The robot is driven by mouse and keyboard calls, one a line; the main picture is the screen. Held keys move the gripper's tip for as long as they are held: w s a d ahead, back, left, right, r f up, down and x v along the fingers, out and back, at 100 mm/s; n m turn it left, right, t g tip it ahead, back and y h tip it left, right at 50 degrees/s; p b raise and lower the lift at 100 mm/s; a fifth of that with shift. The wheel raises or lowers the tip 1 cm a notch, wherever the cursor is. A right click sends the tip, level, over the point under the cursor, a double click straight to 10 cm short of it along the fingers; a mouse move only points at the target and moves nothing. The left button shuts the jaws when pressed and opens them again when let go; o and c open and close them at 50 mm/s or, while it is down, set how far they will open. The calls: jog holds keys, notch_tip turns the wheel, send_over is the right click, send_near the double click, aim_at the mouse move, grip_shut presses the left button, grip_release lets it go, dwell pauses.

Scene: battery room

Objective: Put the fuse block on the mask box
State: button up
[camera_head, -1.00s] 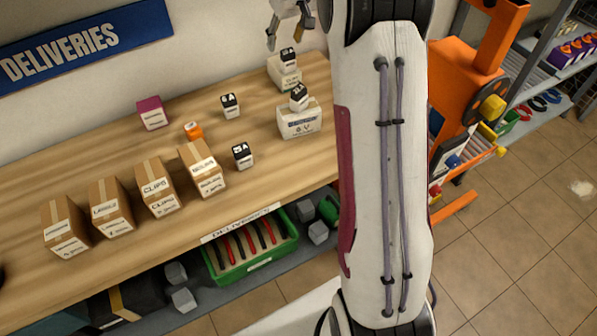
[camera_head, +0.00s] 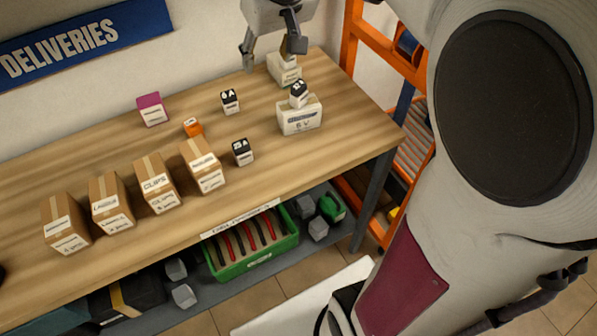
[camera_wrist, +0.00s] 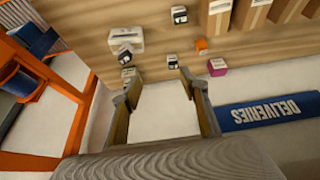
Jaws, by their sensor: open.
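Several small white fuse blocks with black tops are in view. One fuse block (camera_head: 230,101) stands on the table's back half, another (camera_head: 242,153) stands nearer the front, and a third (camera_head: 299,93) sits tilted on a white box (camera_head: 300,119). A second white box (camera_head: 285,73) stands behind, its top partly hidden by my gripper. I cannot read which box is the mask box. My gripper (camera_head: 272,52) is open and empty above the table's back right. In the wrist view, a fuse block (camera_wrist: 173,62) lies ahead of my open gripper (camera_wrist: 160,82), apart from it.
A magenta box (camera_head: 151,109) and a small orange block (camera_head: 193,127) stand on the wooden table (camera_head: 330,92). Several brown cartons (camera_head: 158,186) line its front. A green crate (camera_head: 252,263) is below. A blue sign (camera_head: 85,40) hangs on the wall; orange racking (camera_head: 352,45) stands right.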

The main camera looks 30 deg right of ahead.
jog(key=s+a+f, duration=0.2)
jog(key=s, duration=0.5)
jog(key=s+a+f, duration=0.1)
jog(key=s+a, duration=0.1)
jog(key=s, duration=0.6)
jog(key=s+a+f, duration=0.2)
jog(key=s, duration=0.5)
jog(key=shift+s+a+f+t, duration=0.25)
jog(key=shift+s+f+t, duration=0.05)
